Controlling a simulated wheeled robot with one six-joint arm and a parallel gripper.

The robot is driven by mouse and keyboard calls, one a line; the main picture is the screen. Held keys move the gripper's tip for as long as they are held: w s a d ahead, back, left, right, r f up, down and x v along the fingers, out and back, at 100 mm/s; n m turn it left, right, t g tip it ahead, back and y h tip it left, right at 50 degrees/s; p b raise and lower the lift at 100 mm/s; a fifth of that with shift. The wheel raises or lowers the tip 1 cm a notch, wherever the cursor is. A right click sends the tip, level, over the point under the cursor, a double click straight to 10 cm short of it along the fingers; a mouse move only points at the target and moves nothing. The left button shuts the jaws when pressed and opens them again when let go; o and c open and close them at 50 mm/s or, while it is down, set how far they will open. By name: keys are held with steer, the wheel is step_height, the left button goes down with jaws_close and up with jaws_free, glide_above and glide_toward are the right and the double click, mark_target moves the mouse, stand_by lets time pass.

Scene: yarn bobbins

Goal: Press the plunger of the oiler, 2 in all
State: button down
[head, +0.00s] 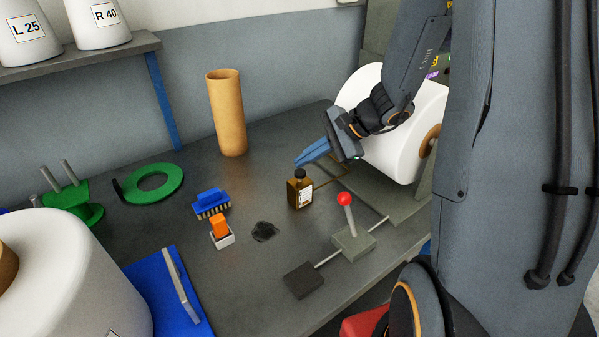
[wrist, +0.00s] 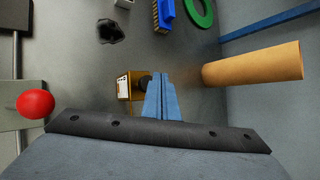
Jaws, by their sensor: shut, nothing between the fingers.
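The oiler looks to be the small brown bottle (head: 299,195) with a dark top and a white label, standing upright on the grey bench. In the wrist view the bottle (wrist: 124,88) is just left of the fingers, which partly hide its dark top. My gripper (head: 299,163) has blue fingers that are shut and empty. In the wrist view the closed fingers (wrist: 160,78) point at the bottle's top side. I cannot tell how far the plunger is pressed.
A red-knobbed lever (head: 345,200) stands right of the bottle. A large white bobbin (head: 385,150) is behind my gripper. A tan tube (head: 228,115), blue brush (head: 211,200), orange-and-white item (head: 221,231), dark patch (head: 264,232) and green ring (head: 153,183) are on the bench.

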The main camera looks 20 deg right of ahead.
mark_target(305, 173)
stand_by(0.4)
steer(key=shift+f+b, duration=0.45)
steer(key=shift+b, duration=0.05)
steer(key=shift+f+b, duration=0.7)
steer(key=shift+f, duration=0.1)
stand_by(0.9)
steer(key=shift+r, duration=0.1)
steer(key=shift+r+p, duration=0.9)
steer(key=shift+r, duration=0.25)
steer(key=shift+r+p, duration=1.85)
steer(key=shift+r, duration=0.7)
stand_by(0.5)
